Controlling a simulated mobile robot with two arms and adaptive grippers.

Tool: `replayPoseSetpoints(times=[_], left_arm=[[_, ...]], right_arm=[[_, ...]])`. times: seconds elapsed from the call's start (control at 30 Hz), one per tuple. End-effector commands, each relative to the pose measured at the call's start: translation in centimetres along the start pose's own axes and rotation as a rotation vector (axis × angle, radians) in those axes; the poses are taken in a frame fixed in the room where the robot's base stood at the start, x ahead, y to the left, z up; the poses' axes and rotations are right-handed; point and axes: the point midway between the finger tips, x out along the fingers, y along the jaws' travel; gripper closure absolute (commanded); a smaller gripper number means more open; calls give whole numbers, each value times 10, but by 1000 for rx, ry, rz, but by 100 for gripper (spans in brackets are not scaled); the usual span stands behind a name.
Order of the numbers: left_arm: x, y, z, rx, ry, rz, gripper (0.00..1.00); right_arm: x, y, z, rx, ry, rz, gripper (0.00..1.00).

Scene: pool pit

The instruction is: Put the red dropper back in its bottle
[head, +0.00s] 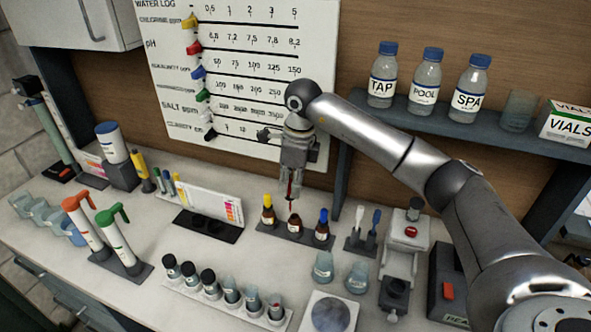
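My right gripper (293,187) hangs pointing down over the bottle rack (270,228). It appears shut on the red dropper (290,193), of which a thin red part shows between and below the fingers. The dropper is roughly upright above the open middle brown bottle (295,225). I cannot tell whether its tip is just over the neck or inside it. A yellow-capped bottle (268,211) stands left of it and a blue-capped bottle (322,226) right of it, in the same rack. My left gripper is not in view.
A stand with brushes (361,236) and a white device (405,243) are right of the rack. Black-capped vials (208,280) and glass jars (323,266) stand in front. The water log board (240,70) is behind. A shelf with bottles (424,82) is at the upper right.

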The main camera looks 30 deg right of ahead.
Motion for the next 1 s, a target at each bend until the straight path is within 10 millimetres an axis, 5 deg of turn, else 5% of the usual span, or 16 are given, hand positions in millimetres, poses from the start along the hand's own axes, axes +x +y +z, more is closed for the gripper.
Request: replayPoseSetpoints(times=[0.3, 1.0], left_arm=[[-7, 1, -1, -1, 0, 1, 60], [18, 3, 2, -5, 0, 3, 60]], right_arm=[[-4, -30, -6, 377, 5, -46, 90], [36, -30, -11, 393, 4, -49, 90]])
